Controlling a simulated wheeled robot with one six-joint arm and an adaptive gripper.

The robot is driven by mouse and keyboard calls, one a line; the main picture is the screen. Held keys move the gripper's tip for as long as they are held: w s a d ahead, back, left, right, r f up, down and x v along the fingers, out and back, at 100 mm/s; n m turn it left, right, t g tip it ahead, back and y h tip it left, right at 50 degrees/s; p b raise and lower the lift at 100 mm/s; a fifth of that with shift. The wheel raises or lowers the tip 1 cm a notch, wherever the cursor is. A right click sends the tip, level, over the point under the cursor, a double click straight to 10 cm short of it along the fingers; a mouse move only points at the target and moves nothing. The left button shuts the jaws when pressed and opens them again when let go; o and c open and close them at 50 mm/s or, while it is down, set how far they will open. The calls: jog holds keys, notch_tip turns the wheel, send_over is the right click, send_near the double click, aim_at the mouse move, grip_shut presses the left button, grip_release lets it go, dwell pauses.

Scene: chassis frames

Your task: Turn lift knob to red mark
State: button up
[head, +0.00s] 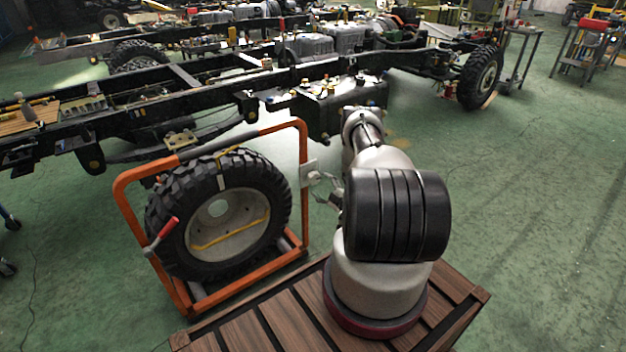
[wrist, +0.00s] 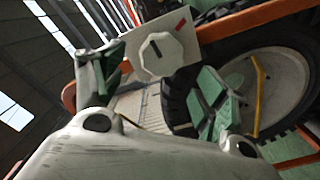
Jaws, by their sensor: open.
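The lift knob (wrist: 160,54) is a pale, many-sided dial with a short black line on its face. It sits on a light grey plate (wrist: 192,48), and the red mark (wrist: 181,24) is a short slanted stroke on the plate, up and right of the knob. The black line points up and slightly left, away from the red mark. My gripper (wrist: 160,68) is open, its green-grey fingers apart on either side below the knob, with nothing between them. In the head view the plate (head: 309,172) is on the orange frame's right post, with my gripper (head: 328,190) just right of it.
The orange frame (head: 123,205) holds a large tyre (head: 168,258) and has a red-handled lever (head: 162,236) at its left. A truck chassis (head: 215,100) stretches behind. Green floor (head: 530,200) is clear on the right.

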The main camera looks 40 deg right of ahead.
aim_at(316, 179)
jog(key=w, duration=0.7)
jog(key=shift+a, duration=0.15)
jog(key=c, duration=1)
jog(key=shift+c, duration=0.2)
jog(key=shift+m, duration=0.4)
jog(key=m, duration=1.2)
jog(key=shift+d, duration=0.3)
jog(key=shift+m, duration=0.3)
